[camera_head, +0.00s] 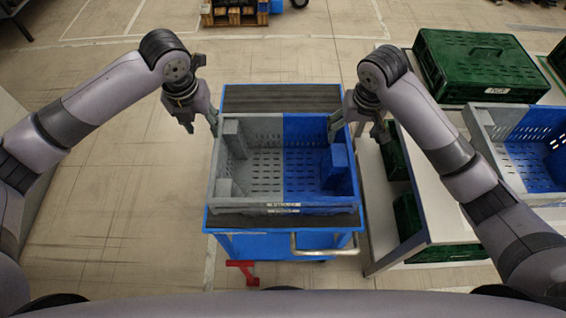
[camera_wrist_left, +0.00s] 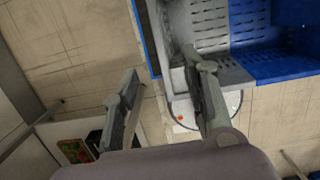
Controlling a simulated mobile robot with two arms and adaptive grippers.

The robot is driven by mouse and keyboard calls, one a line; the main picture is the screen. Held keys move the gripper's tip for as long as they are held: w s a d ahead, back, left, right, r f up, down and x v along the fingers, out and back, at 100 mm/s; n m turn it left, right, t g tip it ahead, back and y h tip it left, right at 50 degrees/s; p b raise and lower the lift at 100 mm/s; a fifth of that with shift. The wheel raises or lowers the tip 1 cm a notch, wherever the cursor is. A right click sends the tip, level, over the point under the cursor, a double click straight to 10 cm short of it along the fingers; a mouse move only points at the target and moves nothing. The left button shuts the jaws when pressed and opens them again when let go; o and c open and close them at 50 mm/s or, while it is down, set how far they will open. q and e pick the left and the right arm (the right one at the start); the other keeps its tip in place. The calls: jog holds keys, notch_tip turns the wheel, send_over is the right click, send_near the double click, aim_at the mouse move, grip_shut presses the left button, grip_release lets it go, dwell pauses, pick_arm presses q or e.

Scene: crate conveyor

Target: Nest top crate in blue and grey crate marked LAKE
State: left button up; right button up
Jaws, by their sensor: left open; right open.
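A grey and blue crate (camera_head: 284,207) sits on a blue trolley in the middle of the head view, grey on its left half, blue on its right. Its front bears two small labels, one above the other, too small to read; whether a second crate is under it is unclear. My left gripper (camera_head: 202,124) is open at its left wall; in the left wrist view the fingers (camera_wrist_left: 163,85) are spread near the crate's grey wall (camera_wrist_left: 176,25). My right gripper (camera_head: 357,128) is open at its right wall. Another grey and blue crate (camera_head: 495,150) stands on the right table, its label not visible.
The blue trolley (camera_head: 270,245) has a handle at its front right. A closed green crate (camera_head: 478,65) is at the back of the right table (camera_head: 425,190), with more green crates (camera_head: 407,215) below. The floor left of the trolley is clear.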

aim_at(341, 159)
pick_arm(q)
jog(key=shift+w+a, duration=0.1)
pick_arm(e)
jog(key=shift+w, duration=0.1)
pick_arm(q)
jog(key=w+f, duration=0.1)
jog(key=f, duration=1)
jog(key=w+f, duration=0.1)
jog(key=f, duration=0.5)
jog(key=shift+w, duration=0.3)
pick_arm(e)
jog(key=w+f, duration=0.1)
jog(key=f, duration=1)
jog(key=w+f, duration=0.1)
jog(key=f, duration=0.5)
jog(key=shift+w, duration=0.3)
pick_arm(q)
jog(key=shift+c, duration=0.6)
pick_arm(e)
jog(key=shift+c, duration=0.6)
